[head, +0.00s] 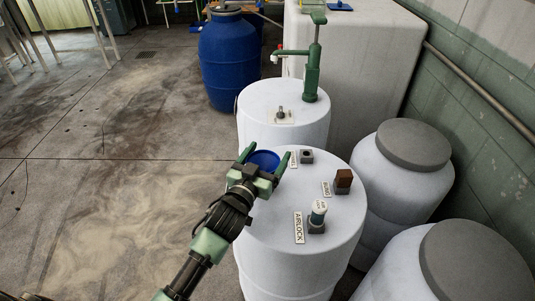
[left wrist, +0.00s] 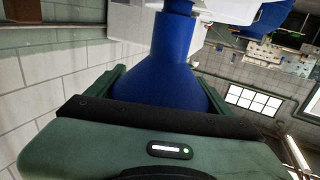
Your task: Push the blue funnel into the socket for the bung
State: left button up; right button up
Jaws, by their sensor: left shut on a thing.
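A brown block (head: 343,177) stands on a small grey socket beside a small plate (head: 326,188) that seems to read BUNG. Another grey socket (head: 306,157) looks empty, beside a plate (head: 294,158) too small to read. My right gripper is not in view.
Behind is a white drum (head: 262,103) with a green pump (head: 312,72). Grey-lidded drums (head: 413,145) stand at right. The floor at left is clear.

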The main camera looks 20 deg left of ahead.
pick_arm(q)
jog(key=shift+f+b, duration=0.3)
jog(key=shift+f, duration=0.2)
jog(key=o, duration=1.3)
jog(key=shift+r, duration=0.1)
jog(key=s, duration=0.5)
jog(key=s+a+b, duration=0.1)
jog(key=s, duration=0.1)
jog(key=shift+s, duration=0.4)
